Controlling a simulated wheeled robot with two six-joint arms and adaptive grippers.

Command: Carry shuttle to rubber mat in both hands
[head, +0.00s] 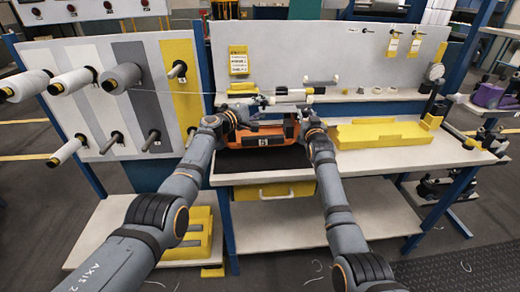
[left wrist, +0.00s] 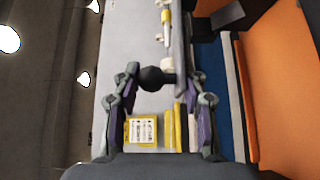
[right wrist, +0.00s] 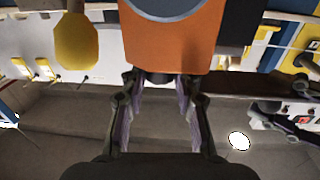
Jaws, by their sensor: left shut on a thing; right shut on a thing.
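The orange and black shuttle (head: 262,140) is at the bench's front, between my two grippers. It also shows as an orange body at the right of the left wrist view (left wrist: 280,80) and at the top of the right wrist view (right wrist: 178,45). My left gripper (head: 240,120) is shut at its left end; a round black knob (left wrist: 154,80) shows between the fingers. My right gripper (head: 312,132) is shut at its right end, on a dark part below the orange body. A dark mat (head: 262,167) lies below the shuttle; whether they touch I cannot tell.
A yellow tray (head: 385,133) stands on the bench to the right. Behind the shuttle is a pale metal mechanism (head: 290,97). A rack of white spools (head: 72,82) stands at left. A yellow drawer (head: 275,191) is under the bench front.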

